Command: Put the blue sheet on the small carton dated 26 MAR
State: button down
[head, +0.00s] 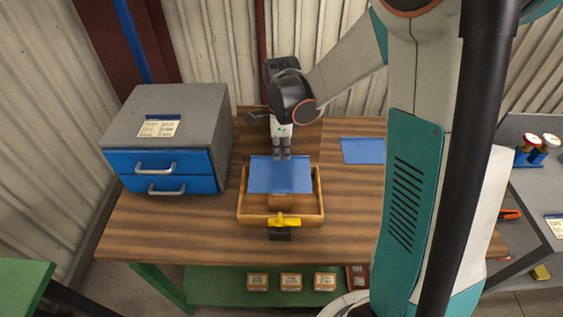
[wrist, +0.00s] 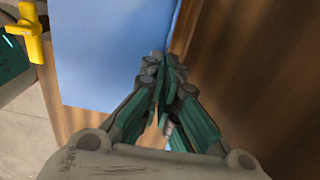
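A blue sheet (head: 280,176) is at my gripper (head: 281,155), above the back part of a wooden tray on the table. In the wrist view the fingers (wrist: 161,62) are close together at the edge of the blue sheet (wrist: 105,45) and look shut on it. A second blue sheet (head: 362,151) lies flat on the table to the right. Small cartons stand on the low green shelf: left (head: 257,281), middle (head: 291,281) and right (head: 325,281). Their labels are too small to read, so I cannot tell which is dated 26 MAR.
The wooden tray (head: 244,217) has a yellow-handled clamp or valve (head: 284,220) at its front. A grey cabinet with blue drawers (head: 165,139) stands at left. A darker red-brown box (head: 357,277) is right of the cartons. The table's right front is partly hidden by my arm.

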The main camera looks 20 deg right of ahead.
aim_at(281, 159)
jog(key=shift+f+b, duration=0.5)
jog(key=shift+f, duration=1.45)
jog(key=shift+f, duration=0.2)
jog(key=c, duration=1.8)
grip_release()
jog(key=shift+r, duration=0.15)
